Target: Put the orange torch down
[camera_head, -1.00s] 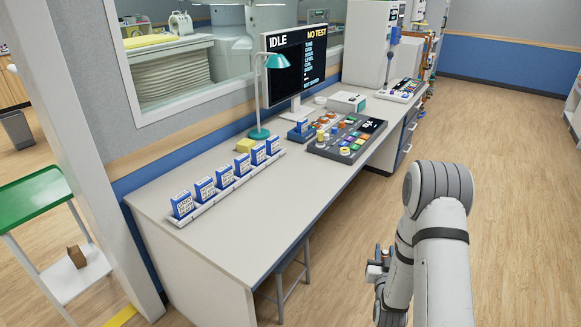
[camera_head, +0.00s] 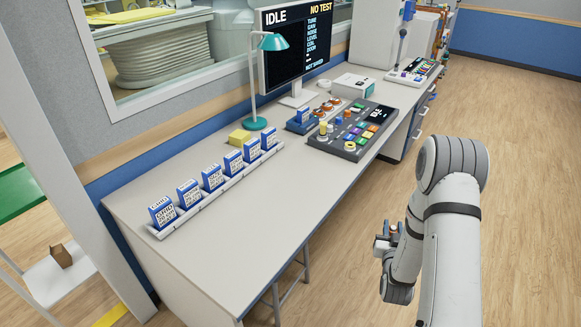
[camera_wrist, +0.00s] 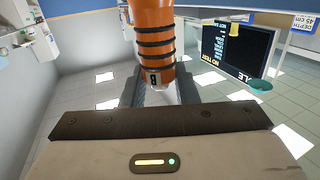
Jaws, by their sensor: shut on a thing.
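The orange torch (camera_wrist: 153,42) shows in the wrist view, with dark bands around its body and a pale end between the fingers. My gripper (camera_wrist: 160,90) is shut on it. In the head view my gripper (camera_head: 385,240) is to the right of the desk's front edge, over the floor. The torch cannot be made out there, as the arm and the small size hide it. The long pale desk (camera_head: 235,215) has a bare stretch along its front.
A rack of blue-and-white cards (camera_head: 213,195) lies along the desk. Behind it stand a yellow block (camera_head: 239,137), a teal lamp (camera_head: 257,123) and a monitor (camera_head: 297,50). A control panel (camera_head: 352,130) sits farther along. A stool (camera_head: 290,290) is under the desk.

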